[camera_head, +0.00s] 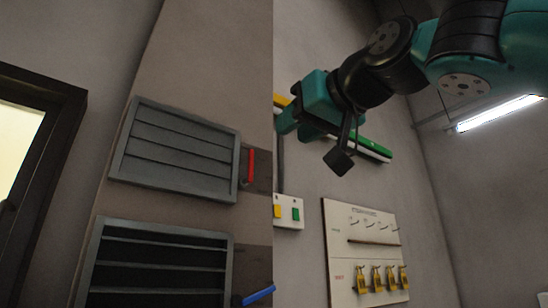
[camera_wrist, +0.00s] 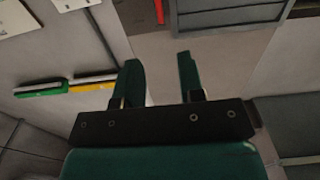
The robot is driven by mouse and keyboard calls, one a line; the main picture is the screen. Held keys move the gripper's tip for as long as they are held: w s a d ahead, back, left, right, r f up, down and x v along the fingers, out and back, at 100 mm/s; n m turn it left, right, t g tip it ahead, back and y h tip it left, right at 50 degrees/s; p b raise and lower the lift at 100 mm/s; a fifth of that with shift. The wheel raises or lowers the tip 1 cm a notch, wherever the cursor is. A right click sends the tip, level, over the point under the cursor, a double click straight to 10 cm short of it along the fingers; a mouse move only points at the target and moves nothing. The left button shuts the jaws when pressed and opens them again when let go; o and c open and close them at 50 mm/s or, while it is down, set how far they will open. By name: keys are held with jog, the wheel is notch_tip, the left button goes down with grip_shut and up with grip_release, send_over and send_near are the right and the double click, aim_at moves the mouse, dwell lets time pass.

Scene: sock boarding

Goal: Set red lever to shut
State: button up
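The red lever (camera_head: 251,168) stands near upright on a dark plate at the right edge of the upper grey louvre (camera_head: 175,150). The upper louvre's slats look flat, with only thin lines between them. In the wrist view the red lever (camera_wrist: 159,11) shows at the top, beyond the fingertips and beside a grey louvre frame (camera_wrist: 230,14). My gripper (camera_wrist: 159,62) is open and empty, its two teal fingers apart. In the head view it is up and to the right of the lever, not touching it.
A lower louvre (camera_head: 160,262) with dark gaps has a tilted blue lever (camera_head: 259,296). A switch box (camera_head: 289,212) and a panel with yellow padlocks (camera_head: 365,250) are on the wall. Green (camera_wrist: 40,90) and yellow (camera_wrist: 92,85) bars are left of my fingers in the wrist view.

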jog(key=v, duration=0.4)
jog(key=shift+b, duration=0.35)
